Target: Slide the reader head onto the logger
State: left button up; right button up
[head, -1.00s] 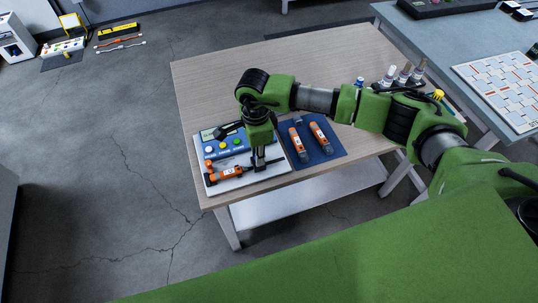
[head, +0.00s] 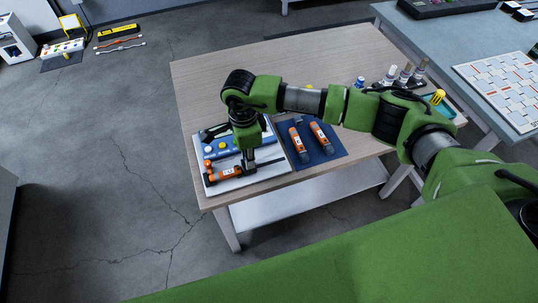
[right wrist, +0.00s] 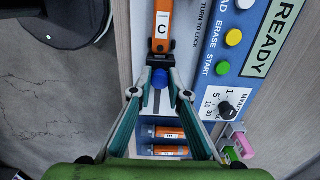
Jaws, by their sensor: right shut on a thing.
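The orange logger (head: 222,175) lies on a white and blue dock (head: 282,178) near the table's front left corner. In the right wrist view its label reads C (right wrist: 163,28). My right gripper (right wrist: 160,82) points down at the logger's right end and is shut on a small blue piece, which I take for the reader head (right wrist: 160,76). The piece is in line with the logger, close to its dark end; whether they touch is hard to tell. In the head view the right gripper (head: 249,168) hides most of this spot. My left gripper is not in view.
The dock's panel has colored buttons (right wrist: 233,37), a dial and a READY display (right wrist: 276,38). Two more orange loggers (head: 297,143) (head: 320,136) lie on a blue mat (head: 328,155) beside the dock. Bottles (head: 404,74) stand at the table's right. The table's back left is clear.

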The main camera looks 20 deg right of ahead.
jog(key=shift+b, duration=0.3)
dwell(0.5)
jog(key=o, duration=0.8)
jog(key=shift+r, duration=0.1)
jog(key=shift+r+p, duration=1.65)
jog(key=shift+r, duration=1.75)
jog(key=shift+a, duration=0.1)
